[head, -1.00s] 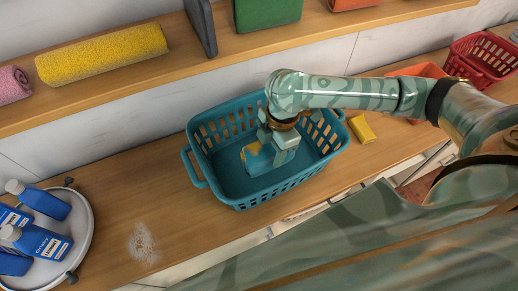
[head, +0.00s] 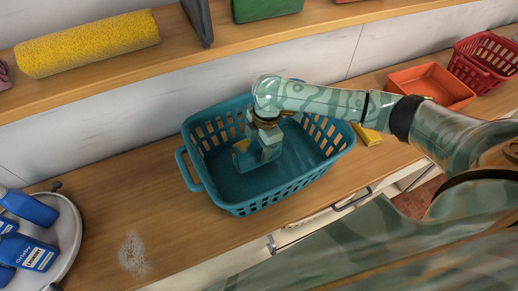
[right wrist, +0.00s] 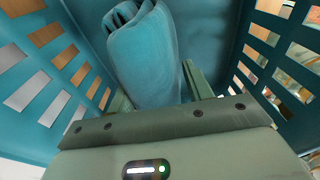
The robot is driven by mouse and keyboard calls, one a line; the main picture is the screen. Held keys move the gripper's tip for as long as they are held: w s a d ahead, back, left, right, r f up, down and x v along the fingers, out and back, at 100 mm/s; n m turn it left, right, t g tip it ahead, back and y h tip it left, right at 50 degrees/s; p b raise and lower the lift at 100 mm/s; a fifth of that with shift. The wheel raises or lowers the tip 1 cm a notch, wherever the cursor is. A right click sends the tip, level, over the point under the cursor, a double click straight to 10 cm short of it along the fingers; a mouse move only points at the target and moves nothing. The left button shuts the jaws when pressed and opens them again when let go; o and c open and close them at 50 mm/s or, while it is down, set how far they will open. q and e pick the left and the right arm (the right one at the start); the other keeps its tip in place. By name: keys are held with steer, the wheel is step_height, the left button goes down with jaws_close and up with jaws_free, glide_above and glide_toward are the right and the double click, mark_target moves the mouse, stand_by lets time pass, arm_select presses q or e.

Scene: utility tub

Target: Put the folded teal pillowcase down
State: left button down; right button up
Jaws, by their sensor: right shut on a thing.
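The folded teal pillowcase (right wrist: 145,58) shows in the right wrist view as a thick teal roll with its folds at the top end, between my right gripper's fingers. My right gripper (head: 254,156) is shut on it and reaches down inside the teal basket (head: 187,172), left of its middle. In the head view the gripper largely hides the pillowcase. The basket's slotted walls stand on both sides in the wrist view. I cannot tell whether the pillowcase touches the basket floor. My left gripper is not in view.
A yellow block (head: 368,135) lies right of the basket, with an orange tray (head: 430,82) and a red basket (head: 462,68) beyond. A white patch (head: 135,252) marks bare counter. A shelf (head: 110,90) runs behind.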

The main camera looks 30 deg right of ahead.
steer(key=shift+w+f, duration=0.2)
steer(key=shift+f, duration=0.5)
steer(key=shift+r, duration=0.1)
steer(key=shift+s, duration=0.1)
steer(key=o, duration=1.4)
steer(key=r, duration=0.2)
steer(key=r+p, duration=0.1)
steer(key=r, duration=0.2)
steer(key=d+r+p, duration=0.1)
steer(key=r, duration=0.1)
steer(key=shift+r, duration=0.2)
